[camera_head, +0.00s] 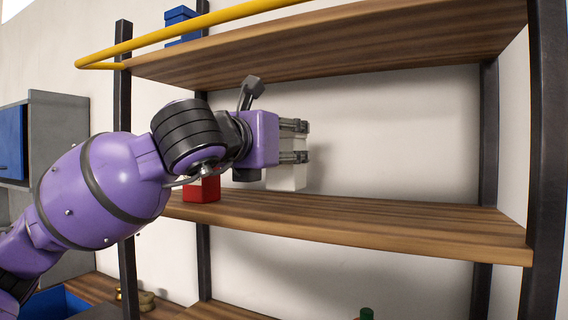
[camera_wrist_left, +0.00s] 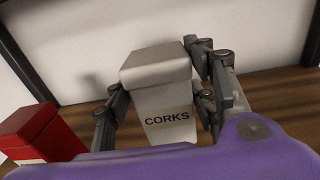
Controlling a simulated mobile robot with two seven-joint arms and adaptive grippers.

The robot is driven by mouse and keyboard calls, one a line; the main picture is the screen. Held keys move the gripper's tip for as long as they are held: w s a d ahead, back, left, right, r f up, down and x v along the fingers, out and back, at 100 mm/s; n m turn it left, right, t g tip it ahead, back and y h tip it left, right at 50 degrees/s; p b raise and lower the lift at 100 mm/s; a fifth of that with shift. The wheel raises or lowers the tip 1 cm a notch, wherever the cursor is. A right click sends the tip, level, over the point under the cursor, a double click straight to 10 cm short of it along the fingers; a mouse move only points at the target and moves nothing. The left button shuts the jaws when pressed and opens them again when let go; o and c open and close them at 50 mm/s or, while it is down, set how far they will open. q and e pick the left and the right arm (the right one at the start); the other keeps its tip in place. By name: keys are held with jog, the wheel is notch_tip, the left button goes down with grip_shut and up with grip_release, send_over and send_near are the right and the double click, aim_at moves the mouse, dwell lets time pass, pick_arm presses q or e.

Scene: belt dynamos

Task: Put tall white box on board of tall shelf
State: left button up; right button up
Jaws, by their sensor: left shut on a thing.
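The tall white box (camera_wrist_left: 159,95) bears the label "CORKS" and is between the fingers of my left gripper (camera_wrist_left: 163,100) in the left wrist view. The gripper is shut on it. In the head view, the left gripper (camera_head: 296,142) reaches in from the left, over the middle board (camera_head: 400,222) of the tall shelf. The white box (camera_head: 288,177) shows below the fingers, close to the board and upright. I cannot tell whether its base touches the board. My right gripper is out of view.
A red box (camera_head: 203,190) stands on the same board, left of the white box; it also shows in the left wrist view (camera_wrist_left: 42,134). The board is clear to the right.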

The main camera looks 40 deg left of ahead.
aim_at(290, 177)
pick_arm(q)
notch_tip(290, 177, down, 3)
jog(key=shift+a+f, duration=0.1)
jog(key=shift+f, duration=0.1)
jog(key=shift+f, duration=0.15)
jog(key=o, duration=1)
jog(key=shift+f, duration=0.1)
jog(key=o, duration=0.4)
